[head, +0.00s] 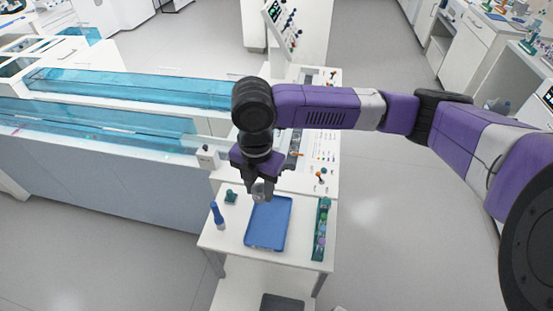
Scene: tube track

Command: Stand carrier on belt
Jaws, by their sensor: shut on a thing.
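My gripper (259,196) points down over the back left edge of the blue tray. It is shut on a small pale, clear-looking thing, which looks like the carrier (258,189). The fingers partly hide it, and its exact shape is too small to tell. A grey belt strip (294,149) runs along the white track unit behind the table, to the right of my gripper. My arm hides part of the belt.
The blue tray (268,224) lies on the white table (232,238). A blue upright thing (217,213) and a small green block (231,196) stand left of it. A green rack (321,231) with several coloured pieces lies right. The blue-covered analyser (130,88) stands behind left.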

